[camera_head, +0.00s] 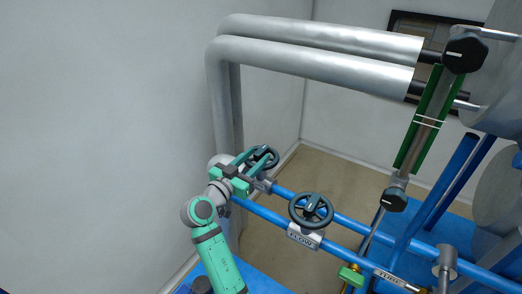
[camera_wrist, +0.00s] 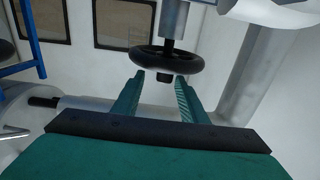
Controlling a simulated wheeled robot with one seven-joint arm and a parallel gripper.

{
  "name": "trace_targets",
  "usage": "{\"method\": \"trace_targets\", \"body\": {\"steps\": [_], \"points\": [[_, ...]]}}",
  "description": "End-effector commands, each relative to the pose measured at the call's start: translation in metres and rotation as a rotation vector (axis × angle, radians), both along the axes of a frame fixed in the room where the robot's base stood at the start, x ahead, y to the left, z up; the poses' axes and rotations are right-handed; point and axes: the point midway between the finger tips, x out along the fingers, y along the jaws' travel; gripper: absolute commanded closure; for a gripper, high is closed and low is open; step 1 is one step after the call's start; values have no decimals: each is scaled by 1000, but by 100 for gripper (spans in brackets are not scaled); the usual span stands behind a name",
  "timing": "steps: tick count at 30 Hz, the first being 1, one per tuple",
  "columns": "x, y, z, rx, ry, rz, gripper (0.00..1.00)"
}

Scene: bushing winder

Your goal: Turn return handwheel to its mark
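A dark handwheel (camera_head: 268,153) sits on the far blue pipe at the end of my arm; no label on it is readable, so I cannot confirm it is the return one. In the wrist view the wheel (camera_wrist: 150,60) is seen nearly edge-on, with a dark hub on its near side. My gripper (camera_head: 259,160) is open, with its two green fingers apart. In the wrist view the gripper (camera_wrist: 160,80) has its fingertips at the wheel's near side, the hub between them; contact cannot be told. No mark is visible on this wheel.
A second dark handwheel (camera_head: 311,209) with a FLOW plate (camera_head: 304,236) stands close to the right. Blue pipes (camera_head: 350,228) run past both. A green-sided gauge (camera_head: 419,120) and black knob (camera_head: 394,199) are farther right. Large grey pipes (camera_head: 310,58) pass above; a wall is left.

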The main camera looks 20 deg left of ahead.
Motion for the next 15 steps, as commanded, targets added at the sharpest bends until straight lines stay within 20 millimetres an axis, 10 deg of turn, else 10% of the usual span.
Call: {"method": "trace_targets", "body": {"steps": [15], "points": [[44,-5,-1,-1,1,14,61]]}}
